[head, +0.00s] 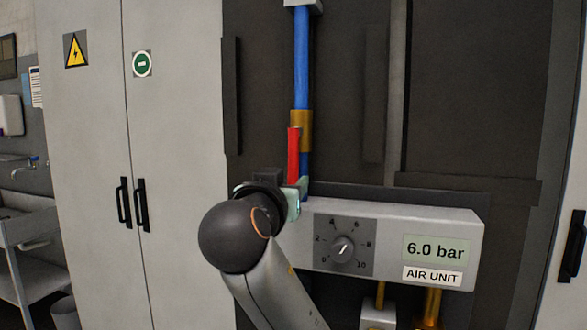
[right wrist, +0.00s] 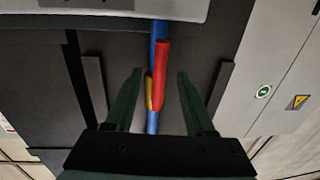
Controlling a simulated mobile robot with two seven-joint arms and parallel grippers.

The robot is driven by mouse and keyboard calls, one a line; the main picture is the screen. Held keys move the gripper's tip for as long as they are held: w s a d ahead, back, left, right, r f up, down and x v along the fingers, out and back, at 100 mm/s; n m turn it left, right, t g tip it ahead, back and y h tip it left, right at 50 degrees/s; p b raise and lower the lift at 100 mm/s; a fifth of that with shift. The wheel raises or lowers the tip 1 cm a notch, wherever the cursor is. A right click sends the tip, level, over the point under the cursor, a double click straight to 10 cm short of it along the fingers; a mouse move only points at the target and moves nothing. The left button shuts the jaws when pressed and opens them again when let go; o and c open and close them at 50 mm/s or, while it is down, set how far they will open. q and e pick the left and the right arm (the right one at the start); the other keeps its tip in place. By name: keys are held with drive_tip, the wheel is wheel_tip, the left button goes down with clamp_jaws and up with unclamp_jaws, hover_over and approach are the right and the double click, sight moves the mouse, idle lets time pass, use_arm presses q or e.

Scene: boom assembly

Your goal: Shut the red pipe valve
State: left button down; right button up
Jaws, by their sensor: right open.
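The red valve handle (head: 294,155) stands upright along the blue pipe (head: 302,60), in line with it. The brass valve body (head: 306,125) is at the handle's upper end in the head view. My right gripper (head: 296,192) is open at the lower end of the handle, and my wrist hides part of that area. In the right wrist view the handle (right wrist: 161,75) lies between the two spread dark green fingers of the gripper (right wrist: 160,76), with a gap on each side. The valve body (right wrist: 149,92) shows beside it. My left gripper is not in view.
The grey air unit box (head: 440,222), with a dial (head: 343,248) and a 6.0 bar display, juts out just below and right of my right gripper. Dark upright bars (head: 374,95) flank the pipe on the panel. A grey cabinet (head: 175,150) stands at left.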

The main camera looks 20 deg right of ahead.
sight(292, 177)
drive_tip(key=p+x, duration=0.1)
drive_tip(key=x, duration=0.4)
drive_tip(key=shift+w+d, duration=0.2)
drive_tip(key=shift+w, duration=0.15)
drive_tip(key=shift+c, duration=0.3)
clamp_jaws()
idle(0.8)
